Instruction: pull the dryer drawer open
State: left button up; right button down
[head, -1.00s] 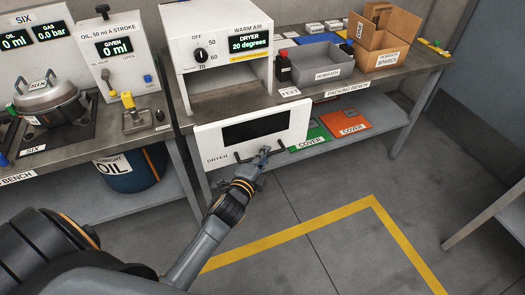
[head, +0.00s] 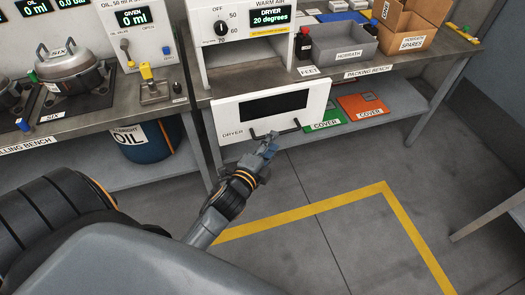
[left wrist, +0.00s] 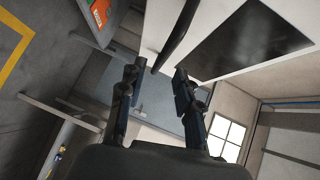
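The dryer (head: 279,42) is a white box on the bench, its display reading 20 degrees. Its drawer front (head: 224,117), a white panel with a dark window, stands forward of and below the open dryer body, so the drawer appears pulled out. A black bar handle (head: 295,127) is on its lower edge; the handle also shows in the left wrist view (left wrist: 177,36). My left gripper (head: 270,143) is just in front of the handle. In the left wrist view its fingers (left wrist: 158,78) are apart, with the handle's end just beyond the gap. My right gripper is not visible.
A grey bin (head: 338,42) and cardboard boxes (head: 405,22) stand on the packing bench. Green (head: 325,114) and orange (head: 362,106) covers lie on the lower shelf. An oil drum (head: 150,138) is under the left bench. The floor with yellow lines (head: 320,200) is clear.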

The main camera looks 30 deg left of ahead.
pick_arm(q)
jog(key=s, duration=0.6)
jog(key=shift+s+d+r, duration=0.15)
jog(key=shift+d+r, duration=0.1)
jog(key=shift+r, duration=0.2)
jog(key=s+d+f+n+g, duration=0.1)
jog(key=s+f+n+g, duration=0.15)
jog(key=f, duration=0.85)
jog(key=s+d+f+n+g+h, duration=0.1)
jog(key=s+f+n+g, duration=0.2)
jog(key=f, duration=0.8)
jog(key=s+d+f+n+g, duration=0.15)
jog(key=s+f, duration=0.35)
jog(key=f, duration=0.6)
jog(key=s+f+n+g, duration=0.2)
jog(key=s+f, duration=0.3)
jog(key=s, duration=0.3)
jog(key=s+a+f+n+g, duration=0.1)
jog(key=s+f+n+g, duration=0.1)
jog(key=s+f, duration=0.3)
jog(key=s+f+n+g, duration=0.2)
jog(key=s+f+g, duration=0.2)
jog(key=s, duration=0.8)
notch_tip(320, 180, down, 2)
jog(key=shift+a+f, duration=0.1)
jog(key=shift+a, duration=0.3)
